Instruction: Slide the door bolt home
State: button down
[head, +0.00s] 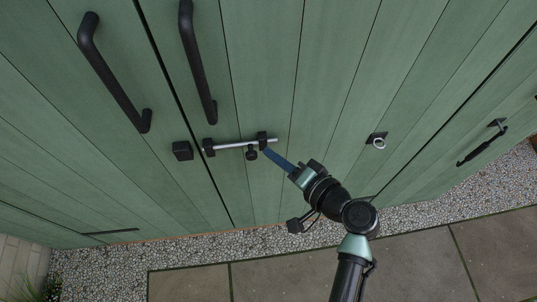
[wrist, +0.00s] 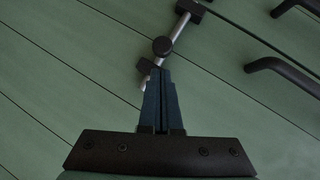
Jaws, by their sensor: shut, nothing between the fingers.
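The bolt is a silver rod (head: 232,145) in two black brackets on the green door, with a round black knob (head: 251,154) under it near the right bracket (head: 262,137). The rod's left end is at the left bracket (head: 209,147), apart from the black keeper block (head: 182,150) across the door gap. My gripper (head: 266,152) is shut and empty, its blue fingertips just right of the knob. In the wrist view the knob (wrist: 162,46) sits just beyond the fingertips (wrist: 160,72), which partly hide the near bracket. I cannot tell whether they touch the knob.
Two black door handles (head: 200,65) (head: 107,75) rise above the bolt on either side of the gap. A ring on a black plate (head: 378,141) and a black hook latch (head: 483,145) are further right. Gravel (head: 110,262) and paving (head: 420,255) lie below.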

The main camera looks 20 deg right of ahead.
jog(key=shift+w+a+f, duration=0.3)
jog(key=shift+a+f, duration=0.05)
jog(key=shift+a, duration=0.3)
jog(key=a, duration=0.2)
jog(key=w+a, duration=0.1)
jog(key=a, duration=0.2)
jog(key=shift+w+a+p, duration=0.25)
jog(key=shift+a+p, duration=0.05)
jog(key=shift+p, duration=0.05)
